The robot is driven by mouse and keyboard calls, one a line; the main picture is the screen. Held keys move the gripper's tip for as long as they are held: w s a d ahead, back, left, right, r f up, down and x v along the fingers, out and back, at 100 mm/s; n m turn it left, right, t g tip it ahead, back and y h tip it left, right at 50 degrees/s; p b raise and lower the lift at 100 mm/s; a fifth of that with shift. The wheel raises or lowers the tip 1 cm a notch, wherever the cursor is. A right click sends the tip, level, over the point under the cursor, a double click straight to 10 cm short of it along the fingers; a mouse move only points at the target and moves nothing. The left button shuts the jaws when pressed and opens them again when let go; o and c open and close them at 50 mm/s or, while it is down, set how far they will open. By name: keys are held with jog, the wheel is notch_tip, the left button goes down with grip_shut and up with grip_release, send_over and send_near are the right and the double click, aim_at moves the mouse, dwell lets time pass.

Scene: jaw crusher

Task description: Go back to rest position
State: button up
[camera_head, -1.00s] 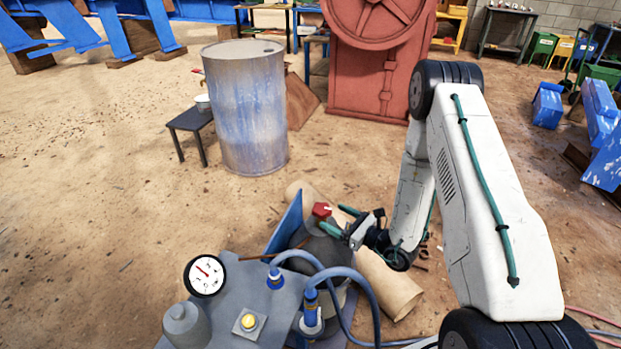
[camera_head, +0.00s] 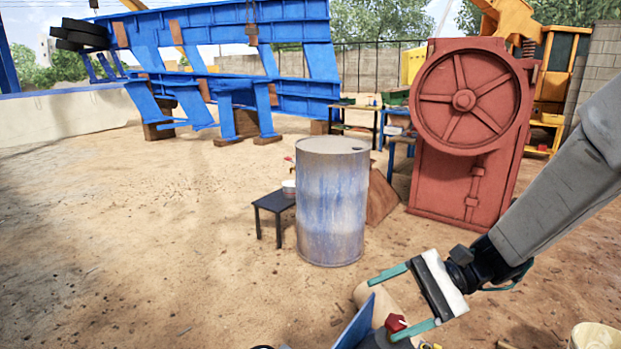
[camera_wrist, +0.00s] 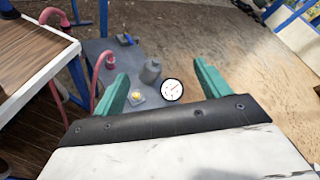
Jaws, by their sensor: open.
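My gripper (camera_head: 396,303) is at the lower right of the head view, with its two green fingers spread wide and nothing between them. It hangs in the air above the low equipment at the bottom edge. A red knob or valve piece (camera_head: 396,323) shows just beside the lower finger; I cannot tell if they touch. In the wrist view the open fingers (camera_wrist: 160,85) frame a grey panel (camera_wrist: 105,55) with a round white gauge (camera_wrist: 171,89), a grey bottle shape (camera_wrist: 150,70) and a yellow button (camera_wrist: 138,96).
A weathered barrel (camera_head: 332,205) and a small dark table (camera_head: 272,205) stand ahead on sandy ground. A red machine with a wheel (camera_head: 470,170) is at right. Blue steel frames (camera_head: 235,60) lie behind. Open ground is at left. A wooden-topped bench (camera_wrist: 35,60) is in the wrist view.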

jog(key=s+d+r+n+t+h, duration=0.1)
jog(key=s+d+r+n+h, duration=0.2)
jog(key=s+d+h, duration=0.3)
jog(key=s+d+r+n+t+h, duration=0.2)
jog(key=s+d+r+n+h, duration=0.2)
jog(key=s, duration=0.6)
jog(key=d+n+h, duration=0.2)
jog(key=h, duration=0.1)
jog(key=shift+s+r+t+h, duration=0.2)
jog(key=shift+s+t+h, duration=0.1)
jog(key=shift+s+h, duration=0.1)
